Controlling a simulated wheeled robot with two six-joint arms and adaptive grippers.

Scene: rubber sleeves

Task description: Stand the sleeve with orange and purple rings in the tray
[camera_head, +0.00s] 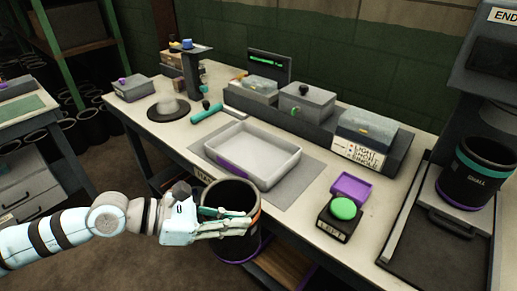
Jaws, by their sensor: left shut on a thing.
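The black sleeve (236,192) with an orange ring near its top and a purple ring at its bottom is held roughly upright in front of the table's front edge, open end up. My left gripper (235,218) comes in from the left and is shut on this sleeve near its top; its fingers hide part of the rim and front wall. The pale tray (288,170) lies on a grey mat on the table, just behind and above the sleeve in the picture. The tray looks empty. My right gripper is not in view.
A green button box (341,215) and a purple dish (352,187) sit right of the tray. Grey boxes (306,103) line the back. A teal cylinder (206,113) lies behind the tray. A teal-ringed black sleeve (475,180) marked SMALL stands on the machine at right.

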